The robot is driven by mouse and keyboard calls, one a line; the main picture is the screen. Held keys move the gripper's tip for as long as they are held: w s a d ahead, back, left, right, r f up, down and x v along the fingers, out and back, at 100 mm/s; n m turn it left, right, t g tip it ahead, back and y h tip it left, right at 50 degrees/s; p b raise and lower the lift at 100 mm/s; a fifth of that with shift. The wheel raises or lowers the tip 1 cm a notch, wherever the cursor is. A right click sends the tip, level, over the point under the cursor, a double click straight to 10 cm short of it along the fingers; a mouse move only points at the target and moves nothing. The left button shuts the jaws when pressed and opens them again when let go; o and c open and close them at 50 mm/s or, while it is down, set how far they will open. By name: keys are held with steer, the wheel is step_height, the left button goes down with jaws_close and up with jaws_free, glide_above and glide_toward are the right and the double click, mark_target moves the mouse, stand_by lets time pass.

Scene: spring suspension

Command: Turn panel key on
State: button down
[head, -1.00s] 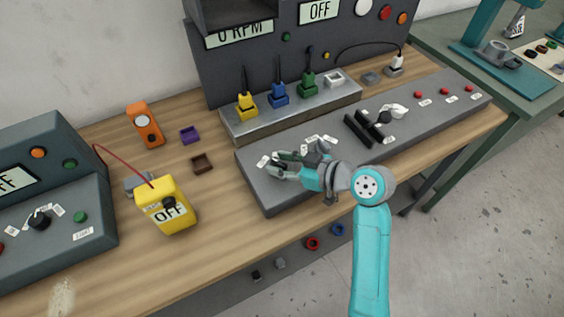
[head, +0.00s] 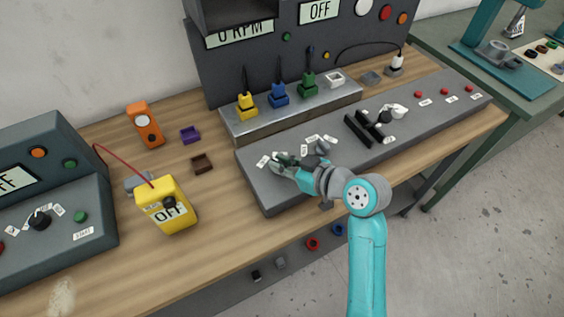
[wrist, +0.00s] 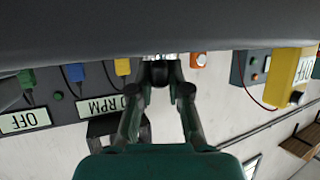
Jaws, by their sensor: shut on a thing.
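A long grey panel (head: 400,130) lies on the wooden bench, with small white labels (head: 312,141) near its left end. My gripper (head: 277,162) is low over that left end, beside the labels, reaching in from the right. In the wrist view, its two dark fingers (wrist: 168,72) come together at the edge of the large grey surface. The gripper is shut on a small part there, taken to be the panel key, which the fingers mostly hide. I cannot tell which label the key points to.
A black handle block (head: 368,128) and a white-tipped knob stand further right on the panel. A metal block with yellow, blue and green plugs (head: 308,88) is behind. A yellow box reading OFF (head: 168,205) stands left.

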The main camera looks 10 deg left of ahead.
steer(key=m+t+h, duration=0.1)
steer(key=m, duration=0.1)
steer(key=m+t+h, duration=0.3)
steer(key=m+h, duration=0.1)
steer(key=shift+s+a+t, duration=0.25)
steer(key=shift+t, duration=0.15)
steer(key=shift+a+m+t+h, duration=0.1)
steer(key=shift+m+t+h, duration=0.5)
steer(key=shift+m+h, duration=1.8)
steer(key=shift+h, duration=0.4)
steer(key=c, duration=1.1)
jaws_free()
steer(key=v, duration=1.2)
steer(key=shift+f, duration=0.1)
